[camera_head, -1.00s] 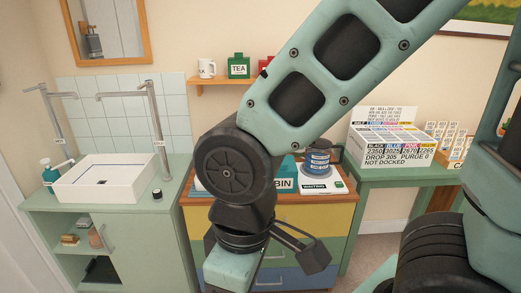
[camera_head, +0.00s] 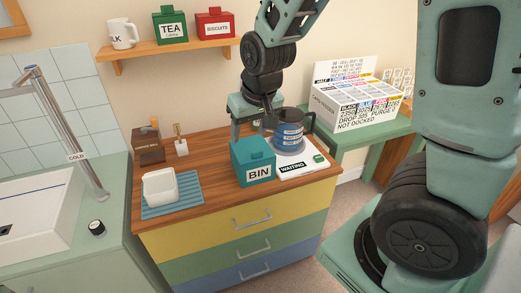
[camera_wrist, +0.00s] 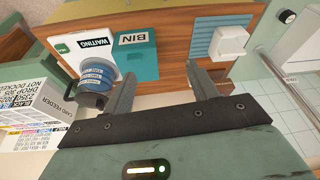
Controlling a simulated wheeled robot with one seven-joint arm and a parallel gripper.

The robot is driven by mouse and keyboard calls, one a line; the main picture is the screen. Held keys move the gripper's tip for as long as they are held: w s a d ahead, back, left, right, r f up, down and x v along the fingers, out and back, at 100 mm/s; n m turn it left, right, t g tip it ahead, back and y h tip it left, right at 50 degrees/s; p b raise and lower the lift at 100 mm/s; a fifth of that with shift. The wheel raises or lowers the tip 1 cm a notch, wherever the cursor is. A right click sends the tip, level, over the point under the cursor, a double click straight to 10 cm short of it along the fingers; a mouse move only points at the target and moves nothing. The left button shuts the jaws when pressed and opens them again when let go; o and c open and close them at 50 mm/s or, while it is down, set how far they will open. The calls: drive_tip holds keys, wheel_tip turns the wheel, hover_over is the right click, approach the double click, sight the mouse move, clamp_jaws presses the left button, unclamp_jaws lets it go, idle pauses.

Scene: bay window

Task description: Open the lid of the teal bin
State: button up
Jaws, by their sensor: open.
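The teal bin (camera_head: 254,175) stands on the wooden top of a chest of drawers, its BIN label facing front. Its lid (camera_head: 252,150) looks shut and has a small raised tab on top. My gripper (camera_head: 252,128) is just behind and above the bin, pointing down, partly hidden by it. I cannot tell whether a finger touches the bin.
A white dish (camera_head: 160,187) sits on a blue mat (camera_head: 186,200) at left. A shelf (camera_head: 170,48) with tins hangs above. Bare wood lies between mat and bin.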

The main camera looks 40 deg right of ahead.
drive_tip(key=m+h, duration=0.1)
drive_tip(key=m, duration=0.1)
approach(257, 152)
drive_tip(key=shift+t, duration=0.3)
drive_tip(key=x, duration=0.6)
drive_tip(key=b+x, duration=0.1)
drive_tip(key=x, duration=0.2)
drive_tip(key=shift+s+d+f, duration=0.1)
drive_tip(key=shift+s+f, duration=0.05)
drive_tip(key=shift+s, duration=0.1)
clamp_jaws()
